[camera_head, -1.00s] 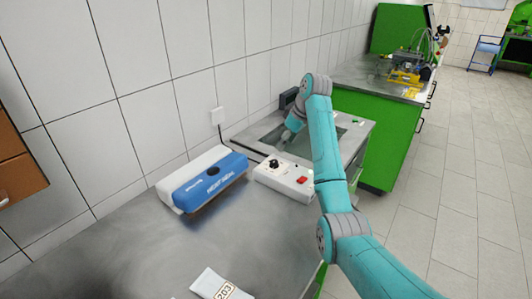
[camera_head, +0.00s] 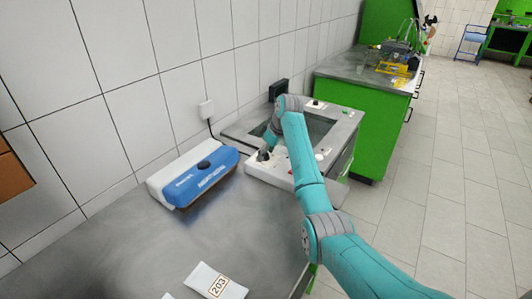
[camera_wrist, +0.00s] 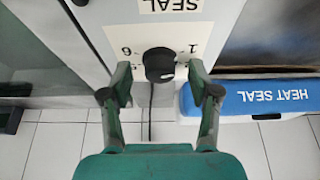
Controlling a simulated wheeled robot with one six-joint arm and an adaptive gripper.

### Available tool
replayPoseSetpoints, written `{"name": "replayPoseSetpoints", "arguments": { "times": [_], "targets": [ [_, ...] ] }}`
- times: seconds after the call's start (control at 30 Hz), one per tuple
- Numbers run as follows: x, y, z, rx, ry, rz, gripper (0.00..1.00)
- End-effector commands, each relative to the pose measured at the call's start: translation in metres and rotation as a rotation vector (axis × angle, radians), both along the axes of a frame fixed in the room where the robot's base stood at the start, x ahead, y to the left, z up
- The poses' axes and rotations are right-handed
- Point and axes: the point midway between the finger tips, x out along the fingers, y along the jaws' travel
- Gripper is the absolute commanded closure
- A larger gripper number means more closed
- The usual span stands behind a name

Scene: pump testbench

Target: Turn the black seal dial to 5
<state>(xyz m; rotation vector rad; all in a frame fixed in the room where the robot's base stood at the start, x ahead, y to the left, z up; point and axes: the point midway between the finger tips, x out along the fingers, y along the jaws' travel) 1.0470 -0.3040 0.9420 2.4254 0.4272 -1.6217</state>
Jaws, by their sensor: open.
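The black seal dial (camera_wrist: 158,62) is a round knob on a white plate with printed "6" and "1", upside down in the wrist view. A pale mark shows at its lower right edge there. The word SEAL (camera_wrist: 170,5) is printed on the box above it. My gripper (camera_wrist: 160,70) is open, with one finger on each side of the dial. Gaps seem to show between fingers and dial; contact is not clear. In the head view the dial (camera_head: 263,155) is partly hidden by my gripper (camera_head: 267,147), which sits at the white control box (camera_head: 262,173).
The blue and white heat sealer (camera_head: 205,175) lies left of the control box. A packet labelled 203 (camera_head: 213,282) lies on the metal bench (camera_head: 130,245). A sink recess (camera_head: 320,128) is behind the box, and the tiled wall (camera_head: 130,60) is close on the left.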

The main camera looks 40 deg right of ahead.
Motion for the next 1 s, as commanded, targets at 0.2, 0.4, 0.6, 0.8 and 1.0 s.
{"name": "replayPoseSetpoints", "arguments": {
  "times": [0.2,0.4,0.6,0.8,1.0],
  "targets": [
    [0.0000,0.0000,0.0000,0.000,0.000,0.000,0.44],
    [0.0000,-0.0001,0.0002,0.000,0.000,0.000,0.94],
    [0.0000,-0.0001,0.0001,0.000,0.000,-0.005,0.99],
    [0.0000,0.0005,0.0003,0.000,-0.001,-0.053,0.99],
    [-0.0002,0.0011,0.0000,-0.001,-0.002,-0.176,0.99]
  ]
}}
